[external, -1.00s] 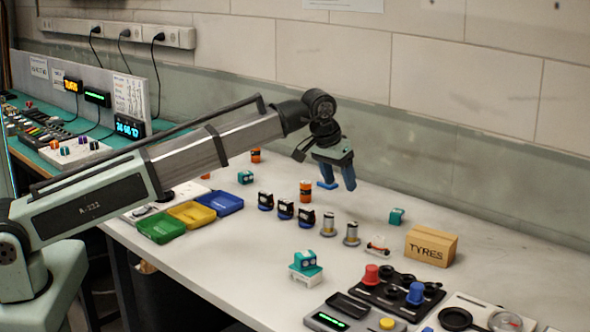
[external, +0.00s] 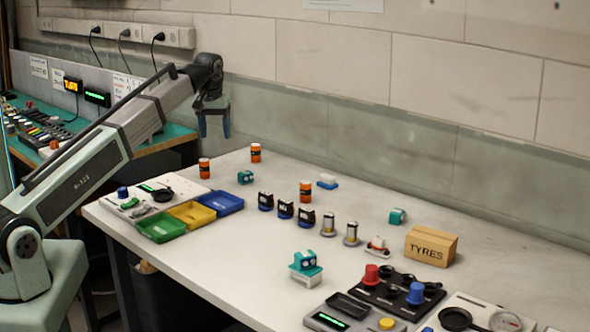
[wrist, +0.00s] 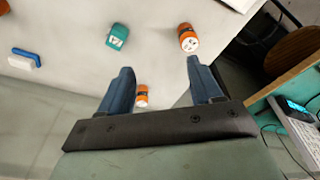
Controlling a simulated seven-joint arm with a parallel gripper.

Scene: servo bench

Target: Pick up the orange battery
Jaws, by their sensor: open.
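Three upright orange batteries with dark bands show on the white table in the external view: one at the far left (external: 204,168), one at the back left (external: 255,152) and one near the middle (external: 305,191). My gripper (external: 214,133) is open and empty, fingers pointing down, raised near the table's far left end. In the wrist view, one orange battery (wrist: 188,38) stands beyond the right fingertip.
A teal block (external: 245,177) stands near the left batteries. Green (external: 160,227), yellow (external: 192,213) and blue (external: 222,202) trays lie in front. Dark servos (external: 285,208) stand beside the middle battery. A TYRES box (external: 431,246) stands at right. The wall (external: 400,150) runs behind.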

